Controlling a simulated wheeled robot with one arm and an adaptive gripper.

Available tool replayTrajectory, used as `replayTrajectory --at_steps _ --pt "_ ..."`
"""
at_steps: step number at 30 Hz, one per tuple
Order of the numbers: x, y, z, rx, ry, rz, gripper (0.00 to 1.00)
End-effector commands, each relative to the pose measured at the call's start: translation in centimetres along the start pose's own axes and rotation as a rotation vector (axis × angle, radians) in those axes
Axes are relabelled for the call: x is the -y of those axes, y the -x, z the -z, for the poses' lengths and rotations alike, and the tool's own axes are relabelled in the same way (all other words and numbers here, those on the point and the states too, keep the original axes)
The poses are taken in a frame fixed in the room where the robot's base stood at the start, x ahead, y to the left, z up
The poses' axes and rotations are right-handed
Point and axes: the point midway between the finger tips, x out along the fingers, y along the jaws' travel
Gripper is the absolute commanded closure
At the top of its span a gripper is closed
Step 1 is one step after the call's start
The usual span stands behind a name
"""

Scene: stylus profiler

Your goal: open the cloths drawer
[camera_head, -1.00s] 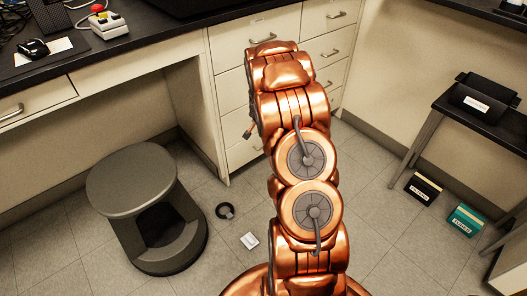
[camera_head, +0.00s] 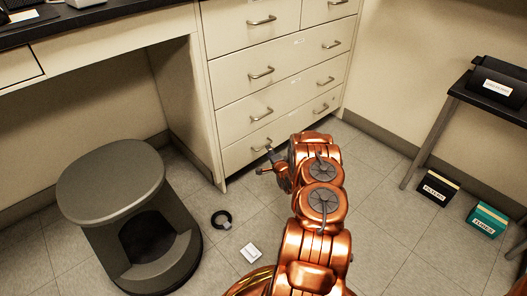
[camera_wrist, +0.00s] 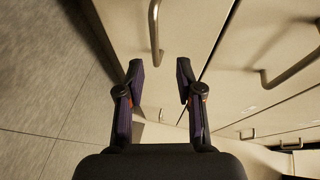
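A cream drawer cabinet (camera_head: 290,88) stands under the black counter, with several drawers and metal bar handles. Its small labels are too blurred to read, so I cannot tell which drawer is the cloths one. My gripper (camera_head: 264,166) is low in front of the cabinet's left side, near the lowest left handle (camera_head: 262,148). In the wrist view my gripper (camera_wrist: 160,72) is open and empty, its two fingers apart. A bar handle (camera_wrist: 154,32) lies just beyond the fingertips, roughly in line with the gap. A second handle (camera_wrist: 290,66) is to the right.
A dark grey stool (camera_head: 112,185) stands at the left, with a black ring (camera_head: 221,219) and a small white card (camera_head: 250,252) on the floor beside it. At the right are a black side table (camera_head: 455,100), a black box (camera_head: 438,188) and a teal box (camera_head: 487,219).

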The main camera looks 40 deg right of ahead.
Motion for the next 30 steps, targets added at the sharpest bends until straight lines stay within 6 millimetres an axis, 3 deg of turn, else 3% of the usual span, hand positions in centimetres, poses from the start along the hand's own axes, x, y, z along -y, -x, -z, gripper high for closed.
replayTrajectory --at_steps 3,11,30 --pt "-1.0 0.0 0.1 -0.004 -0.026 0.023 0.64" --pt "-1.0 -0.9 0.1 -0.004 -0.032 0.032 0.64" --pt "-1.0 -7.0 0.3 -0.005 -0.031 0.028 0.64"
